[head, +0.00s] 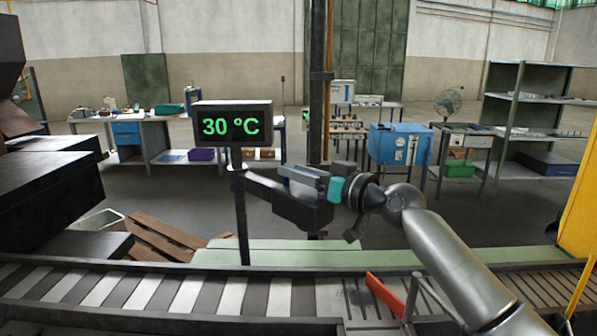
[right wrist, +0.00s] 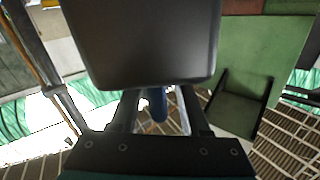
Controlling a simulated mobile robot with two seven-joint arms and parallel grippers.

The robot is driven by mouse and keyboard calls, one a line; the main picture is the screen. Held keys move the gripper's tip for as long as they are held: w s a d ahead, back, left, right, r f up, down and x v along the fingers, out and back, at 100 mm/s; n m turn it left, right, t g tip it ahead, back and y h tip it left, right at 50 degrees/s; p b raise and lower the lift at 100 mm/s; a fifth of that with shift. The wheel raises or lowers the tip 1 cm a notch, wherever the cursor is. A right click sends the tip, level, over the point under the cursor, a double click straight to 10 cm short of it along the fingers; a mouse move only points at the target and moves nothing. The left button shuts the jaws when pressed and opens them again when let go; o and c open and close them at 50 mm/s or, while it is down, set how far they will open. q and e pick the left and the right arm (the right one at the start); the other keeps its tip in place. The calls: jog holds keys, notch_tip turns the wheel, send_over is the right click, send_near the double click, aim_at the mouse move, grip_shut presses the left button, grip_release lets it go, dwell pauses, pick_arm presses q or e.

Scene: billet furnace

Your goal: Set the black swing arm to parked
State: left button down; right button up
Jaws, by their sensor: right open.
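The black swing arm (head: 262,184) reaches right from a dark upright post (head: 241,215) and ends in a black box-shaped head (head: 305,213). My right gripper (head: 290,176) is at that head, overlapping its upper part in the head view. In the right wrist view a large dark block (right wrist: 145,40), apparently the head, fills the upper middle and hides the fingertips. The right fingers (right wrist: 158,100) stand apart, with a blue thing (right wrist: 156,104) showing between them. I cannot tell whether the fingers touch the swing arm. My left gripper is not in view.
A display (head: 232,123) reading 30 °C sits on the post. A slatted conveyor (head: 190,292) crosses the front, with a red-orange handle (head: 385,295) near my right arm. A dark vertical pole (head: 317,80) stands behind. Dark furnace parts (head: 45,195) are at left.

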jog(key=shift+c, duration=0.3)
grip_shut()
dwell(1.1)
